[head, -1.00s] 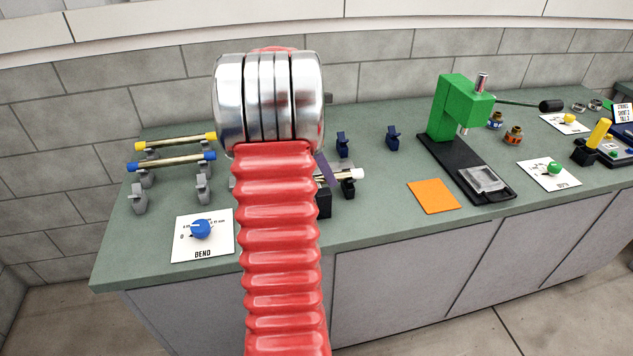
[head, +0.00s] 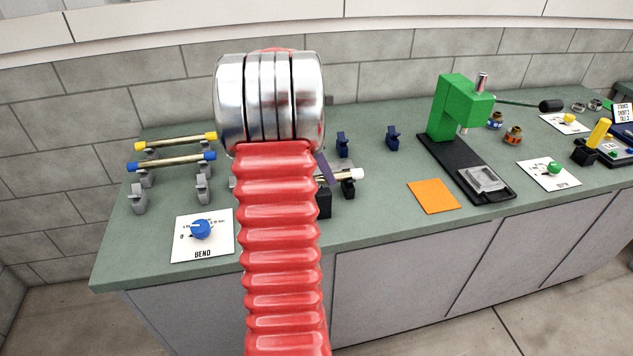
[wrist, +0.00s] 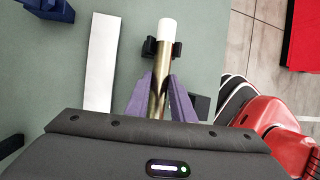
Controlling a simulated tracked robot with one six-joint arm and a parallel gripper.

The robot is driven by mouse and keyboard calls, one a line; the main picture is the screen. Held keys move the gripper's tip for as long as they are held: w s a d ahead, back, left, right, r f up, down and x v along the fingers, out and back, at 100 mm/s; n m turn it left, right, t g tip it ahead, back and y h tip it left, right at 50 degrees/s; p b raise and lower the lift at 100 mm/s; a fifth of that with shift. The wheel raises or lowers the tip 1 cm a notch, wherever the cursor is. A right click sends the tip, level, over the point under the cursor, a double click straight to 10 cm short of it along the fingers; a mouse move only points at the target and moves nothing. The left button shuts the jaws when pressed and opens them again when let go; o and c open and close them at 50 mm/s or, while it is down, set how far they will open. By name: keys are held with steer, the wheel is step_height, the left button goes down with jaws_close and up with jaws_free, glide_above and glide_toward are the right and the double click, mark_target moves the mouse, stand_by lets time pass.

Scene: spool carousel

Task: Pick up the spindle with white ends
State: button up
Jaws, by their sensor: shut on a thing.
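The spindle with white ends is a brass-coloured rod with a white cap, seen in the wrist view (wrist: 161,70) between the purple fingers of my gripper (wrist: 159,98). The fingers are shut on the rod. Its white end rests at a black holder (wrist: 149,47), and I cannot tell whether it is lifted off it. In the head view the white end of the spindle (head: 357,174) shows right of my red arm. My arm hides its other end and most of the gripper; one purple finger (head: 324,168) shows.
Yellow-ended (head: 176,142) and blue-ended (head: 172,161) spindles lie on grey holders at left. A BEND card with a blue knob (head: 201,229) is at the front. Dark blue holders (head: 393,138) stand behind. A green press (head: 459,107) and orange square (head: 434,196) are to the right.

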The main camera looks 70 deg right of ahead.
jaws_close()
steer(key=shift+r, duration=0.1)
stand_by(0.8)
